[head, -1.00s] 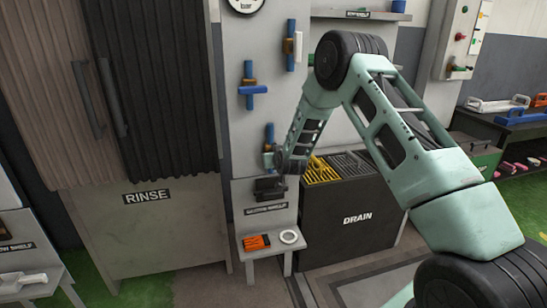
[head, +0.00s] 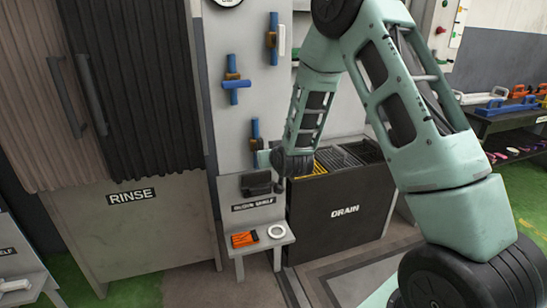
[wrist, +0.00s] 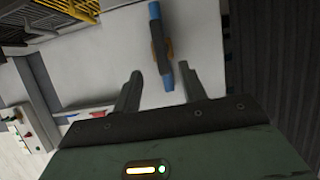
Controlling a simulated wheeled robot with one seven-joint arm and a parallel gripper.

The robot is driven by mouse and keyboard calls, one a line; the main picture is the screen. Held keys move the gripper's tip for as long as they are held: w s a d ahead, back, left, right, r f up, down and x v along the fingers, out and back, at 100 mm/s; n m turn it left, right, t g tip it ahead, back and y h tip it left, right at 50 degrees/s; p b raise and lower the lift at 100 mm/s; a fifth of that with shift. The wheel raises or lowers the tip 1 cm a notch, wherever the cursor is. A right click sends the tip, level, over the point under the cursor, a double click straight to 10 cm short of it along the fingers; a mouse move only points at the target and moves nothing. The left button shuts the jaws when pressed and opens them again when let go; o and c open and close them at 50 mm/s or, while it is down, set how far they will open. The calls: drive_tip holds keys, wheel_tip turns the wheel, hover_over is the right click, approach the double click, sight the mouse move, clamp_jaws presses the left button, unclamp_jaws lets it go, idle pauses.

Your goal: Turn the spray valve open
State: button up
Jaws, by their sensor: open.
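No label shows which is the spray valve. In the wrist view a valve with a blue bar (wrist: 158,40) and a brown-orange body stands ahead of my gripper (wrist: 163,78). My gripper is open, one finger on each side of the bar's near end, with gaps on both sides. My fingers are not clear in the head view.
A gauge (head: 228,2) is above.

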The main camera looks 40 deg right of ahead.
drive_tip(key=shift+v, duration=2.1)
